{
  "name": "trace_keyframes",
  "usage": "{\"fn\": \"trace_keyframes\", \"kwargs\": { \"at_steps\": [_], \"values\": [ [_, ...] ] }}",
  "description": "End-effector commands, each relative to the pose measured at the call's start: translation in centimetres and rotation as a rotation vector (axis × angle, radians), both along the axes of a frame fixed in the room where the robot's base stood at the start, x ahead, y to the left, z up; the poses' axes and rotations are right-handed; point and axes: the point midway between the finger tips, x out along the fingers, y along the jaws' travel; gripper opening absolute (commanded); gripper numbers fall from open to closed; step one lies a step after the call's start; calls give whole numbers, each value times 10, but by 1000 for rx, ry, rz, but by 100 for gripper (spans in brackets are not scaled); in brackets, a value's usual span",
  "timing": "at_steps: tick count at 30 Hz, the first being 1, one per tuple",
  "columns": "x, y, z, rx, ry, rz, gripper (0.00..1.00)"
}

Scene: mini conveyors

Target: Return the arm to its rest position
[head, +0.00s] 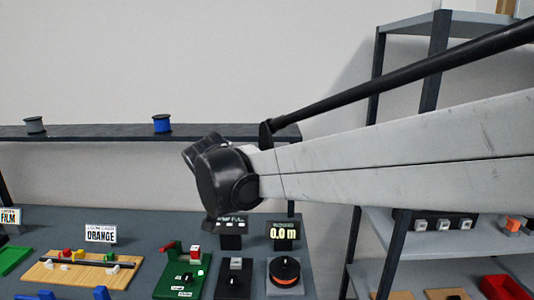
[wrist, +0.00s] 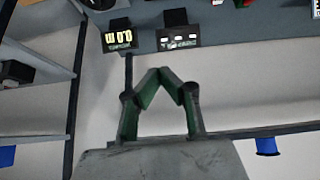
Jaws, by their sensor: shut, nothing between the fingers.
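My arm reaches in from the right of the head view, its pale link ending in a black wrist joint above the back of the worktable (head: 140,228). My gripper (wrist: 159,70) shows in the wrist view with its green-and-dark fingers drawn together at the tips. It is shut with nothing held, and is apart from the things behind it. In the head view I cannot clearly make out the fingers.
A grey shelving rack (head: 392,228) stands at right. A wall shelf (head: 90,132) bears a grey spool (head: 35,125) and blue spool (head: 162,124). The table holds a wooden board (head: 70,277), green board (head: 178,283) and "0.0 m" display (head: 283,235). The wall above is clear.

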Motion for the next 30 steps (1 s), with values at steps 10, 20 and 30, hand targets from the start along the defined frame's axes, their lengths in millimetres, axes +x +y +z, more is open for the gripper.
{"fn": "trace_keyframes", "kwargs": {
  "at_steps": [10, 20, 30],
  "values": [
    [-68, -133, 15, 5, 39, 0, 0],
    [-150, -224, 3, 17, 52, 3, 0],
    [-235, -282, -33, 29, 41, 6, 0]
  ]
}}
